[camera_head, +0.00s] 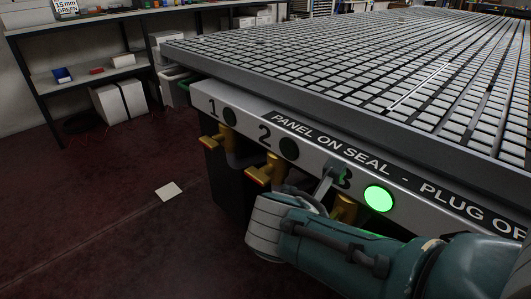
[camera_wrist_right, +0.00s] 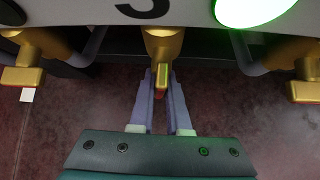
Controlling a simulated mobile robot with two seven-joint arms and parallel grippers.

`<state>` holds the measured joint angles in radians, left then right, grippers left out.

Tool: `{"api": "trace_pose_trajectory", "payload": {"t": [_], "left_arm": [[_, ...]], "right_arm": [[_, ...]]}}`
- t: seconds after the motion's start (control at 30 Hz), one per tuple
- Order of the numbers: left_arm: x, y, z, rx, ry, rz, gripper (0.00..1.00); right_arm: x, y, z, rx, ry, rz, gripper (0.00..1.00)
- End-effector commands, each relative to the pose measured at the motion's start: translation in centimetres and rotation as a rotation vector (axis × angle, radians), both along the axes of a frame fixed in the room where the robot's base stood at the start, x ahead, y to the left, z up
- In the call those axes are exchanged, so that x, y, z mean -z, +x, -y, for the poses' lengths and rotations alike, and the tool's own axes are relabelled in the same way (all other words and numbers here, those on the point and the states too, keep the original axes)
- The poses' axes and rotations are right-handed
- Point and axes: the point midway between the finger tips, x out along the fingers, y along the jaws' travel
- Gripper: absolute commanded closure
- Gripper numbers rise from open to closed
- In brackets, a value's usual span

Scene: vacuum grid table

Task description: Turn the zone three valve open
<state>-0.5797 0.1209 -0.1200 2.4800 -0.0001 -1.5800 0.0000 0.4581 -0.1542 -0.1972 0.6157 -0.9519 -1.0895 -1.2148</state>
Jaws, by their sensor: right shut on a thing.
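The zone three valve (camera_head: 345,208) is a brass body under the black "3" on the front panel. Its handle is hidden by my right gripper (camera_head: 322,192) in the head view. In the right wrist view the valve body (camera_wrist_right: 160,47) is at top centre, and its narrow handle (camera_wrist_right: 162,78) points toward the camera. The fingers of my right gripper (camera_wrist_right: 161,88) are closed in on either side of this handle. A round lamp (camera_head: 379,198) beside the "3" is lit green. My left gripper is in neither view.
Zone one (camera_head: 217,143) and zone two (camera_head: 268,172) valves sit to the left, beneath dark lamps. In the wrist view, neighbouring brass valves flank the gripper, the right one (camera_wrist_right: 306,88) close by. The grid table (camera_head: 300,70) overhangs above. The red floor at left is mostly clear.

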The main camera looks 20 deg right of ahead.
Motion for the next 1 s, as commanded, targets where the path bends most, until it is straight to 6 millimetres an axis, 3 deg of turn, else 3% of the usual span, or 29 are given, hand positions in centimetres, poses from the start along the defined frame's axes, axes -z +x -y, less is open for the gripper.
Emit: {"api": "trace_pose_trajectory", "payload": {"t": [0.33,0.8,0.83,1.0], "left_arm": [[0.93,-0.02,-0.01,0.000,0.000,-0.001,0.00],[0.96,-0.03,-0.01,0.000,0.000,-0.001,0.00],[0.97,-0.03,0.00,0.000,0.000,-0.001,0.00],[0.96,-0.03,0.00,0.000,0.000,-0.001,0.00]], "right_arm": [[0.14,-0.01,0.01,-0.001,-0.042,-0.101,1.00],[0.18,-0.13,0.04,0.000,-0.046,-0.113,1.00],[0.19,-0.12,0.04,0.000,-0.045,-0.113,0.83],[0.14,-0.09,0.04,0.000,-0.045,-0.111,0.64]]}}
